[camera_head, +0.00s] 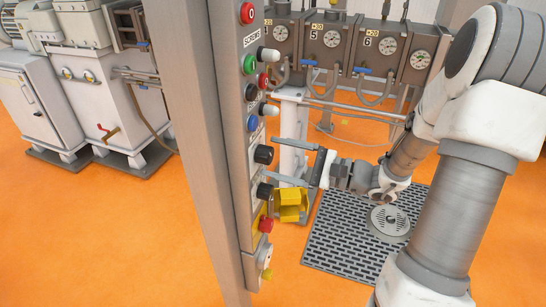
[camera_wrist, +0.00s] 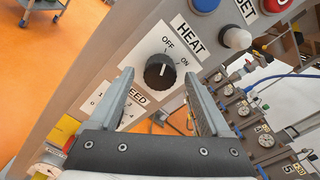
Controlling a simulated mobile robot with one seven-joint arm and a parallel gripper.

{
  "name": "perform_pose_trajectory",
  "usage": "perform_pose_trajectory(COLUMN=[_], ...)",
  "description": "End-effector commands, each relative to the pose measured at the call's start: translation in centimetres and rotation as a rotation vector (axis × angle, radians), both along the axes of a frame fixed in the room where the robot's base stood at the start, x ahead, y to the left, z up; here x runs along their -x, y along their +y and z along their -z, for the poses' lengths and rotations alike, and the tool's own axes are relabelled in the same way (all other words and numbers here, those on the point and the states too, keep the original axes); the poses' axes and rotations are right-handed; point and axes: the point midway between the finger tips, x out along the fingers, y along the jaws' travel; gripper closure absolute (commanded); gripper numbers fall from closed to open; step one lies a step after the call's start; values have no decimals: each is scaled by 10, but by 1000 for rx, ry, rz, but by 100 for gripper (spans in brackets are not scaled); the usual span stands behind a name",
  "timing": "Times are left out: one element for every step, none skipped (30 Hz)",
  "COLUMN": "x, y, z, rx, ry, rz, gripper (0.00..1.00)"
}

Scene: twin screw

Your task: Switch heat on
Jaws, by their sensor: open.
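The HEAT knob (camera_wrist: 158,71) is a round black dial on the grey control panel, with OFF printed above it and ON to its upper right. Its small white mark seems to face OFF, though it is hard to read. In the head view the knob (camera_head: 263,155) sticks out from the panel's right face. My gripper (camera_wrist: 159,77) is open, its two fingers pointing at the panel, one on each side of the knob in the wrist view. In the head view my gripper (camera_head: 273,161) is just right of the panel. I cannot tell whether the fingers touch the knob.
A SPEED dial (camera_head: 264,190) sits just below, partly hidden by a finger in the wrist view. A blue button (camera_wrist: 205,5) is above. A yellow-shrouded part (camera_head: 291,204) and a red button (camera_head: 265,225) are lower down. Gauge boxes (camera_head: 325,42) stand behind my arm.

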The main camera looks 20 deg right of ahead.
Motion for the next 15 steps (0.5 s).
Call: perform_pose_trajectory(x=[-3, -4, -6, -7, -7, -8, -8, -8, -9, -9, -8, -8, -8, -8, -8], y=[5, 7, 9, 10, 11, 11, 11, 12, 12, 12, 12, 12, 12, 12, 12], z=[0, 0, 0, 0, 0, 0, 0, 0, 0, 0, 0, 0, 0, 0, 0], rx=[0, 0, -1, 0, -1, -1, 0, -1, -1, -1, -1, -1, -1, 0, 0], ry=[0, 0, 0, 0, 0, 0, 0, 0, 0, 0, 0, 0, 0, 0, 0], rz=[-1, -1, -2, -1, -1, -1, 0, 1, 1, 1, 1, 1, 1, 0, 0], gripper=[19, 19, 19, 19, 19, 19, 19, 19, 19, 19, 19, 19, 19, 20, 28])
